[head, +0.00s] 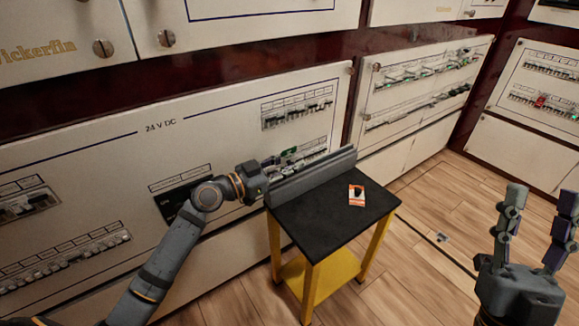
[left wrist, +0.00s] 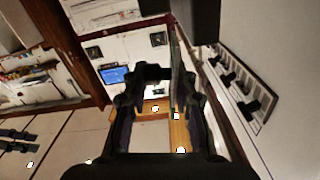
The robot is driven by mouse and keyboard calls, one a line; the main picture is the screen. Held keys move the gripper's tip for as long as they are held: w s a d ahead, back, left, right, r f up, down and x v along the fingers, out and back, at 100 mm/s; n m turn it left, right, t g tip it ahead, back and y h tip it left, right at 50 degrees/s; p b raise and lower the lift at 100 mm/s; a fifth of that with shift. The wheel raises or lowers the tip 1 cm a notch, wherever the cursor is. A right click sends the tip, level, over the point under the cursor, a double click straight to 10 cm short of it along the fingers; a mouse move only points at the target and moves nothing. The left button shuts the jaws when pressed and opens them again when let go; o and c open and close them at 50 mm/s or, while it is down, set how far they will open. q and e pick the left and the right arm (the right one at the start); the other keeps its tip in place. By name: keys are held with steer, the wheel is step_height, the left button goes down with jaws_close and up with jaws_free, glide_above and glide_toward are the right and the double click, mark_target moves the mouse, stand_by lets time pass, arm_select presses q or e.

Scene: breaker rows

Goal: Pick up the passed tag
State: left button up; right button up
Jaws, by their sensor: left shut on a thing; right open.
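My left gripper (head: 274,161) is raised beside the panel, over the back left of the small stand. It is shut on a thin flat tag, seen nearly edge-on between the fingers in the left wrist view (left wrist: 176,72). In the head view a small green and white patch (head: 289,152) at the fingertips appears to be this tag; its print cannot be read. An orange and white tag (head: 356,197) with a black part lies flat on the stand's black top (head: 322,218). My right gripper (head: 543,197) is open and empty at the right, well away from the stand.
A grey slotted rail (head: 312,177) runs along the stand's back edge. The stand has yellow legs and a yellow lower shelf (head: 335,268). The 24 V DC panel (head: 160,127) with breaker rows stands close behind.

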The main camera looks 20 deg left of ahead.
mark_target(289, 162)
arm_select(q)
step_height(289, 162, up, 4)
steer(key=shift+f+p, duration=0.1)
steer(key=shift+p, duration=0.65)
step_height(289, 162, up, 2)
steer(key=shift+r+p, duration=0.25)
steer(key=shift+p, duration=0.15)
arm_select(e)
steer(key=w+f+m+g+h, duration=0.1)
steer(key=w+f+g, duration=0.3)
steer(key=f, duration=0.6)
steer(key=w+f+m+g+h, duration=0.1)
steer(key=w+f+g+h, duration=0.1)
steer(key=w+f+g, duration=0.2)
step_height(289, 162, down, 7)
steer(key=g, duration=0.3)
steer(key=shift+w+d+m+h, duration=0.3)
steer(key=shift+w+m+h, duration=0.05)
steer(key=shift+m+h, duration=0.05)
